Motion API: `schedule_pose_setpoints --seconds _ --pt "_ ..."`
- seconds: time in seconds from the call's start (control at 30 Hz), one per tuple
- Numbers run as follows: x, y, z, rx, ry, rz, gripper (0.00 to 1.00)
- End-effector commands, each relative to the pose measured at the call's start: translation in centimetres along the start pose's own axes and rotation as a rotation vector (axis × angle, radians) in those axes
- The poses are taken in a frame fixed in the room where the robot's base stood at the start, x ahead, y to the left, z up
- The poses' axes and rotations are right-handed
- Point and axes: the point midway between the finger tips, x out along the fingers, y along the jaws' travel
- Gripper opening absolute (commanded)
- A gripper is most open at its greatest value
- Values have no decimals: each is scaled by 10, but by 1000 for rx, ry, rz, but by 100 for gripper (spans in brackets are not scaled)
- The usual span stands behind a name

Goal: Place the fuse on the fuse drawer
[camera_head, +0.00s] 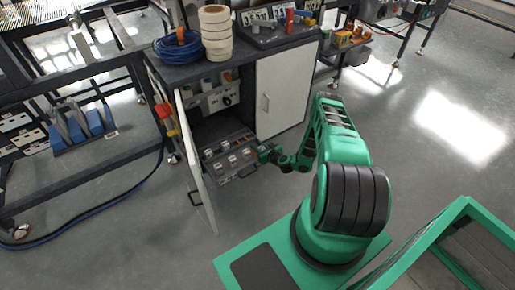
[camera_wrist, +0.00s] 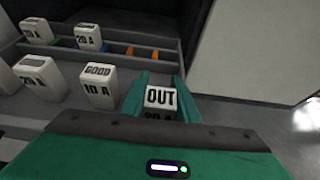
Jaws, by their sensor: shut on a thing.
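In the wrist view my gripper (camera_wrist: 161,88) is shut on a white fuse (camera_wrist: 160,97) marked OUT. The line below that word is partly hidden by the gripper body. The fuse drawer (camera_head: 244,170) is pulled out of the cabinet in the head view, and my gripper (camera_head: 266,152) is at its right end. In the wrist view the drawer holds several white fuses in rows, among them one marked GOOD 10 A (camera_wrist: 98,88) just left of my gripper and one marked 20 A (camera_wrist: 89,37) farther back. Whether the held fuse touches the drawer cannot be told.
The cabinet's left door (camera_head: 197,165) stands open beside the drawer; its right door (camera_head: 283,92) is shut. Blue cable (camera_head: 178,47) and stacked white rolls (camera_head: 216,32) are on the cabinet top. Two small orange pieces (camera_wrist: 142,52) show beyond my fingers.

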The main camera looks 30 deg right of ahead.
Motion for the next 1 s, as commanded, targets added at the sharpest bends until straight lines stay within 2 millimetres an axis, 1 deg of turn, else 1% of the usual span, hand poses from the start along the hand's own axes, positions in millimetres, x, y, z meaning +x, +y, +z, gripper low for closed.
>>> schedule_pose_setpoints --seconds 0.2,0.23,0.27,0.57,0.67,0.77,0.87,1.0 --pt "1 0 -2 1 0 0 3" --pt "1 0 -2 1 0 0 30" --pt "1 0 -2 0 0 0 36" --pt "1 0 -1 0 0 1 36" --pt "-2 0 0 1 1 0 36" --pt "-15 0 -1 4 2 -1 36" --pt "-33 -1 0 6 2 -2 36" --pt "-62 -1 0 5 2 -2 36"
